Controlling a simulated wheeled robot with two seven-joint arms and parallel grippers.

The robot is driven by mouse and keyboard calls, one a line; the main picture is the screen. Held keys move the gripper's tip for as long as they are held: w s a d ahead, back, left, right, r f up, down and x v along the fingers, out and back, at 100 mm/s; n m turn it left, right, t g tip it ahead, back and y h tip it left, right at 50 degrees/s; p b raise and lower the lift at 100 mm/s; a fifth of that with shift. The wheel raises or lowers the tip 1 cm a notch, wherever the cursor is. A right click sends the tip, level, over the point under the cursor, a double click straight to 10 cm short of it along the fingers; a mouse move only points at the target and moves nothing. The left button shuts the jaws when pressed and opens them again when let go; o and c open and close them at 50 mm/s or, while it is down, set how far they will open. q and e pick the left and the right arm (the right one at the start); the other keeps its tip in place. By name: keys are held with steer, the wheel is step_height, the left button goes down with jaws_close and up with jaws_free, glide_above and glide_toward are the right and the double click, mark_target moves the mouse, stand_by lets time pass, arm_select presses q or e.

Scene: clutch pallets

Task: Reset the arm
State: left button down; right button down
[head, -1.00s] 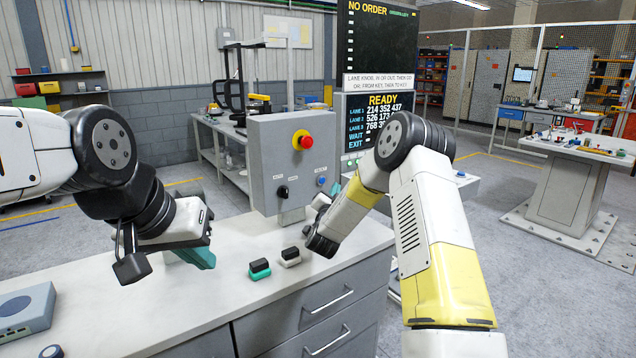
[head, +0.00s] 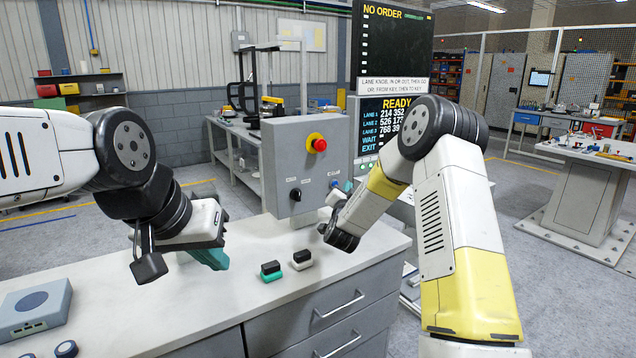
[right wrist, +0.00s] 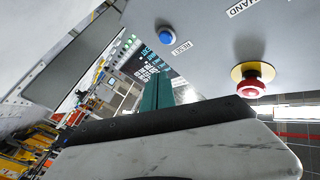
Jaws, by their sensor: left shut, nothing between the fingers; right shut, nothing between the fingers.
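A grey control box (head: 285,185) stands on the counter, with a red emergency button (head: 318,144) on a yellow collar, a black knob (head: 295,194) and a blue button (head: 335,183). In the right wrist view the blue button (right wrist: 167,37) is marked RESET, and the red button (right wrist: 250,86) is to its right. My left gripper (head: 212,258), teal-fingered, is shut and empty above the counter, left of the box. My right gripper (right wrist: 156,93) is shut and empty, its teal fingers apart from the buttons in the picture. My right arm largely hides it in the head view.
Two small black-topped blocks, one teal (head: 270,272) and one white (head: 302,261), sit on the counter (head: 240,310) below the box. A grey device (head: 35,308) lies at the left. A screen reading READY (head: 378,125) stands behind my right arm.

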steer(key=s+a+r+n+g+y, duration=0.3)
steer(key=s+r+n+g+y, duration=0.3)
steer(key=s+r, duration=0.7)
steer(key=s+d+f+n+g, duration=0.1)
steer(key=s+d+f+g, duration=0.1)
steer(key=s, duration=1.4)
steer(key=s+d+f+n+g, duration=0.2)
steer(key=s+f+g, duration=0.1)
steer(key=s, duration=1.4)
steer(key=shift+d+f+n+g+h, duration=0.2)
steer(key=shift+d+n+g+h, duration=0.1)
steer(key=shift+g, duration=0.5)
steer(key=shift+s, duration=0.1)
